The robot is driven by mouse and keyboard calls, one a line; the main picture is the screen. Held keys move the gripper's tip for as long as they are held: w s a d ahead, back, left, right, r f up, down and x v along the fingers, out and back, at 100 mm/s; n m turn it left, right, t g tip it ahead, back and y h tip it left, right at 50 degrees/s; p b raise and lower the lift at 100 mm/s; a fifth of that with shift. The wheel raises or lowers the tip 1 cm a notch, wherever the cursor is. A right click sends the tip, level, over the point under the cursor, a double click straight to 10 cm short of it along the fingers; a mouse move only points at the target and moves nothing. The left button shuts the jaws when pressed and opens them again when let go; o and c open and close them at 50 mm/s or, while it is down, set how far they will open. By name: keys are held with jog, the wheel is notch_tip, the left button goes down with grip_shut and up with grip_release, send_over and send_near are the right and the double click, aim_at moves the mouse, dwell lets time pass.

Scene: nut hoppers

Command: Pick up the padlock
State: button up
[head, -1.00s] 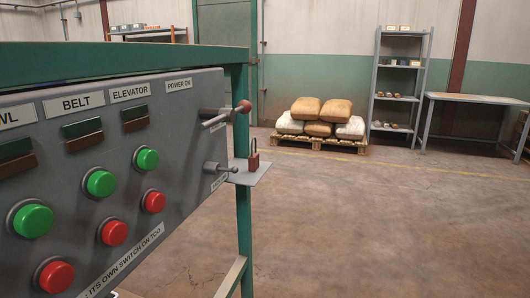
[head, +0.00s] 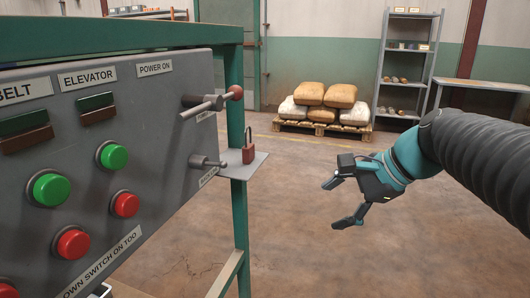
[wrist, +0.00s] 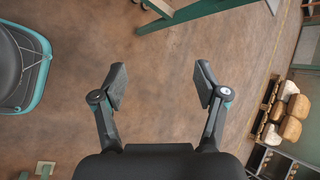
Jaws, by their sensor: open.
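The padlock (head: 249,152) is small, with a red body and a grey shackle on top. It stands upright on a small grey shelf plate (head: 244,166) at the right end of the control panel in the head view. My gripper (head: 332,204) is to the right of the padlock and apart from it, its fingers pointing left. In the wrist view my gripper (wrist: 160,82) is open and empty, with only floor between its fingers. I cannot make out the padlock in the wrist view.
The grey control panel (head: 150,170) with green and red buttons fills the left. A lever (head: 206,104) and a peg (head: 210,163) stick out near the padlock. A green post (head: 240,230) stands under the shelf plate. Sacks on a pallet (head: 305,128) are far back. The floor between is clear.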

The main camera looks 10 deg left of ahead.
aim_at(252, 151)
jog(key=w+a+r+m+g+y, duration=0.2)
jog(key=w+a+r+m+y, duration=0.45)
jog(key=w+a, duration=0.45)
jog(key=shift+m+h, duration=0.35)
jog(key=x, duration=0.3)
jog(key=w+x, duration=0.1)
jog(key=x, duration=0.3)
jog(key=shift+w+r, duration=0.15)
jog(key=shift+w, duration=0.05)
jog(key=shift+b+x, duration=0.3)
jog(key=shift+x, duration=2.25)
jog(key=shift+w, duration=0.2)
jog(key=c, duration=1.3)
